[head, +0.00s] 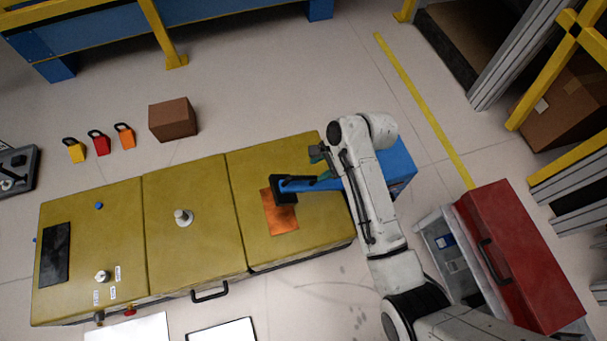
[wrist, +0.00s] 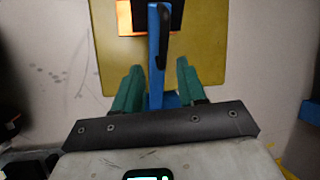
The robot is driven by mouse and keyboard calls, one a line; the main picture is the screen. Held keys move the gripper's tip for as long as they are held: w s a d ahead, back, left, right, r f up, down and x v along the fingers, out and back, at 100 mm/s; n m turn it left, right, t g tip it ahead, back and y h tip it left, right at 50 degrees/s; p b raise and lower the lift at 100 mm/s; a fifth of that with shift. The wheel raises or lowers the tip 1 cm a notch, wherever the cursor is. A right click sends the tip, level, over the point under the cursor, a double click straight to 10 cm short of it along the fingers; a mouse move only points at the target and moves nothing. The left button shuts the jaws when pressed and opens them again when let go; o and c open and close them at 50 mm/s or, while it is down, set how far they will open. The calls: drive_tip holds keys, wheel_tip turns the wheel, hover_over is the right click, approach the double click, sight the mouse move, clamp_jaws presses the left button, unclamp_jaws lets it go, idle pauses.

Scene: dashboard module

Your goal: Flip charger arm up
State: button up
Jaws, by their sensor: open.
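The charger arm (head: 318,185) is a blue bar with a black head (head: 285,190) at its left end, lying low over the copper plate (head: 281,214) on the yellow module. A blue block (head: 398,165) stands at its right end, partly behind my arm. In the wrist view the blue bar (wrist: 155,62) runs up the picture, with a black handle (wrist: 163,38) along it. My gripper (wrist: 157,72) is open, its green fingers one on each side of the bar, with gaps visible. In the head view my gripper (head: 321,165) is partly hidden by my own arm.
The yellow module (head: 190,255) has a white knob (head: 183,217) and a black panel (head: 55,255). A red toolbox (head: 520,255) with an open drawer stands at right. Coloured padlocks (head: 98,142) and a brown box (head: 173,119) lie behind the module.

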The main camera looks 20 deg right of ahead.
sight(305, 178)
drive_tip(key=w+a+f+m+b, duration=0.1)
drive_tip(key=f, duration=0.2)
drive_tip(key=w+a+f+m+b, duration=0.1)
drive_tip(key=a+f, duration=0.1)
drive_tip(key=f, duration=0.1)
drive_tip(key=a+f+b, duration=0.1)
drive_tip(key=f+b, duration=0.1)
drive_tip(key=f, duration=0.2)
drive_tip(key=shift+w+a+m+h, duration=0.15)
drive_tip(key=shift+w+m+h, duration=0.15)
drive_tip(key=shift+w+m, duration=0.1)
drive_tip(key=shift+c, duration=0.3)
clamp_jaws()
